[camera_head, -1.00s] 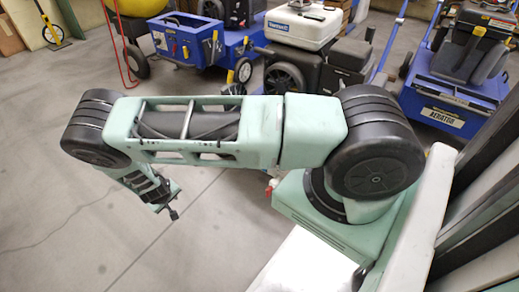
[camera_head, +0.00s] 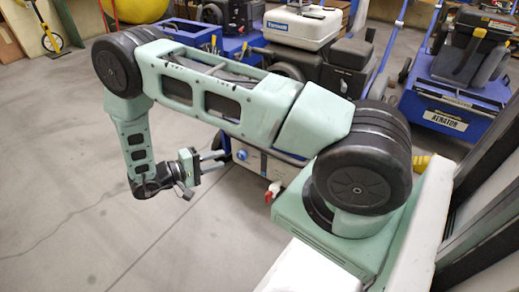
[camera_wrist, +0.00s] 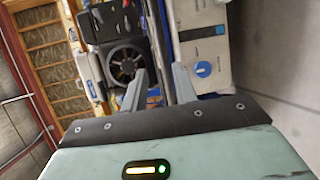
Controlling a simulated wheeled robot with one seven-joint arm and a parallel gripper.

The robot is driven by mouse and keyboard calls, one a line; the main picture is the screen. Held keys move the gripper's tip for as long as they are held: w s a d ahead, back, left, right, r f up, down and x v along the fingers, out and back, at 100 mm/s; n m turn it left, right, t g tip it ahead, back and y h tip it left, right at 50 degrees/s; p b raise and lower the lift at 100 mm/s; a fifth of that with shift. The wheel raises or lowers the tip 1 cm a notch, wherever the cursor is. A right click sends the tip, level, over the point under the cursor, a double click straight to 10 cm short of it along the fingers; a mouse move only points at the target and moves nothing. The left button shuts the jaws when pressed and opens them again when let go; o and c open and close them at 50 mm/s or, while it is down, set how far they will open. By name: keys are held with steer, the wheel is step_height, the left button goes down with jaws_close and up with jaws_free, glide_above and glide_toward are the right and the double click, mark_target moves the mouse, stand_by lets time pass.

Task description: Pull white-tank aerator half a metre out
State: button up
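The white-tank aerator shows in the head view as a white tank (camera_head: 300,25) above a black engine and wheel, partly hidden behind my raised arm. My gripper (camera_head: 217,160) hangs at the end of the bent arm and points right, toward a white panel (camera_head: 262,168) with a blue knob and a red knob. In the wrist view, my gripper (camera_wrist: 158,78) is open, its two grey fingers apart with nothing clearly held. Beyond them are blue and dark bars, a black wheel (camera_wrist: 125,62) and the white panel (camera_wrist: 203,55) with the blue knob. I cannot tell the gap to the bars.
A blue aerator (camera_head: 455,90) stands at right. Another blue machine (camera_head: 190,38) stands at back left, near a yellow tank (camera_head: 140,10). The grey floor (camera_head: 60,200) at left is open.

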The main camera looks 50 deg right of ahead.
mark_target(257, 148)
steer(key=b+x, duration=0.6)
steer(key=x, duration=0.9)
steer(key=shift+d+f, duration=0.2)
steer(key=shift+f, duration=0.05)
steer(key=shift+d, duration=0.45)
